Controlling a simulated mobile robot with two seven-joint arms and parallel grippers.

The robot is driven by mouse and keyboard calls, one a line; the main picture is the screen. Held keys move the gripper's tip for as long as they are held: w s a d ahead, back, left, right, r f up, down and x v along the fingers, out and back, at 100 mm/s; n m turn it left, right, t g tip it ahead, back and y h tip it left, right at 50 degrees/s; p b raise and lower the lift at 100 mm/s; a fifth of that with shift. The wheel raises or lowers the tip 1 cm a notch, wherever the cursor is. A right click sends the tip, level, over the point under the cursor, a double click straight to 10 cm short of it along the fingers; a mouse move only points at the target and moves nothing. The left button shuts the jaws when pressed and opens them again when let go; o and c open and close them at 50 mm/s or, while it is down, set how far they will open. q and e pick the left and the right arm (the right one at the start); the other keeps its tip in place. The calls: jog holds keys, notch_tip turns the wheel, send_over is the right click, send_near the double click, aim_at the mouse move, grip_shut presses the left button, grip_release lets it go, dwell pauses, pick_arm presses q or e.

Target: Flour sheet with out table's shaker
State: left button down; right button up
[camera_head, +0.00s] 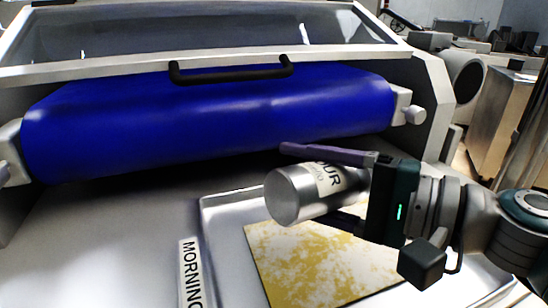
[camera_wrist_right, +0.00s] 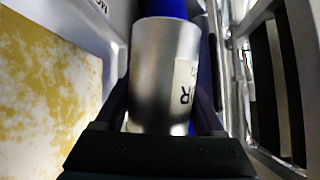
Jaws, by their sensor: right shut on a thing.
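My right gripper (camera_head: 340,180) is shut around a metal flour shaker (camera_head: 290,197) with a white label ending in "UR". The shaker lies tilted on its side, its round end facing left, above the tray. It also shows between the fingers in the right wrist view (camera_wrist_right: 165,70). A yellow dough sheet (camera_head: 310,262) with patchy white flour lies on a pale tray (camera_head: 222,200) below the shaker. The sheet's far right part is hidden by the gripper. The sheet also shows at the left of the right wrist view (camera_wrist_right: 45,85). My left gripper is not in view.
The sheeter's blue roller (camera_head: 200,120) spans behind the tray, with a black handle (camera_head: 230,74) on the guard above it. A label reading "MORNING" (camera_head: 190,272) is at the tray's left. The pale surface left of it is clear.

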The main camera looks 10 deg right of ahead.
aim_at(279, 189)
jog(key=shift+s+a+r+p, duration=0.1)
jog(key=shift+s+a+p, duration=0.15)
jog(key=shift+a, duration=0.4)
jog(key=shift+s+a+r+p, duration=0.1)
jog(key=shift+s+a, duration=0.25)
jog(key=shift+a, duration=0.25)
jog(key=shift+s+a+f, duration=0.15)
jog(key=shift+a, duration=0.15)
jog(key=shift+d, duration=0.1)
jog(key=shift+d+f, duration=0.1)
jog(key=shift+d, duration=0.1)
jog(key=shift+w+d+b, duration=0.5)
jog(key=shift+d+b, duration=0.1)
jog(key=shift+d, duration=0.15)
